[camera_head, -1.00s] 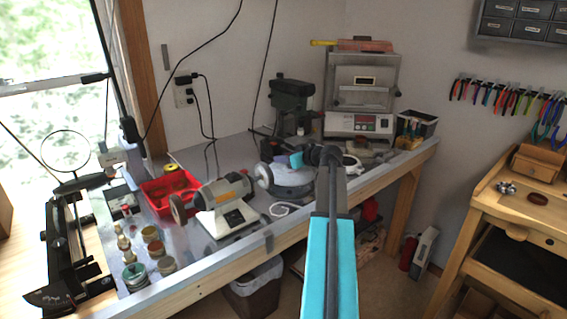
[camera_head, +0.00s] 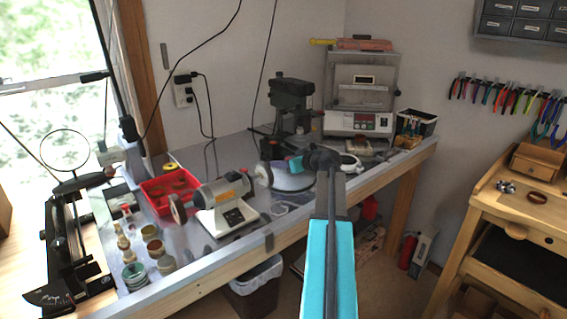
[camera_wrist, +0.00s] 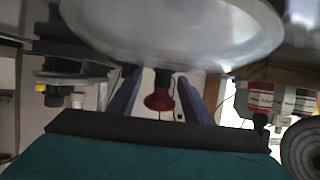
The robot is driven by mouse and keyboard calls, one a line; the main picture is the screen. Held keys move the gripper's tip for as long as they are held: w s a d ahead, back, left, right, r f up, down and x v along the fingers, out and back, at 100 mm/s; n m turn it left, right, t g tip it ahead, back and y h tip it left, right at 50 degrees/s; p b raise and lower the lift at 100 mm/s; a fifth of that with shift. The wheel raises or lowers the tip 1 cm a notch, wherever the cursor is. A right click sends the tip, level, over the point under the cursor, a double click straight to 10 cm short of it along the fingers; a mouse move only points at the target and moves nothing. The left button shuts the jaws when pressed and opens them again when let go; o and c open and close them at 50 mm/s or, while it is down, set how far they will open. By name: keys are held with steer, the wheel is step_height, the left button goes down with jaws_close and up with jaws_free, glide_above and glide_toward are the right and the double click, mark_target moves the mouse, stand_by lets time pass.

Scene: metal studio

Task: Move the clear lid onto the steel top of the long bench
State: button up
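The clear lid (camera_wrist: 180,25) fills the top of the wrist view as a large pale, see-through dome, very close to the camera. A red knob-like piece (camera_wrist: 159,98) with a dark neck shows at its edge. My gripper (camera_wrist: 160,76) has its two fingers apart on either side of this red piece, with gaps visible on both sides. In the head view the lid's thin rim (camera_head: 296,190) shows over the long bench's steel top (camera_head: 192,256), below my gripper. My arm partly hides it, and whether it rests on the steel is unclear.
A polishing motor (camera_head: 226,190) stands left of the lid, its right wheel close by. A drill press (camera_head: 292,95) and a small kiln (camera_head: 360,95) stand behind. A red tray (camera_head: 170,192) and small jars (camera_head: 153,243) are further left. Bare steel shows along the front edge.

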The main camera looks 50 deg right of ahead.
steer(key=shift+r, duration=0.2)
steer(key=b+v, duration=0.1)
steer(key=v, duration=1.1)
stand_by(0.8)
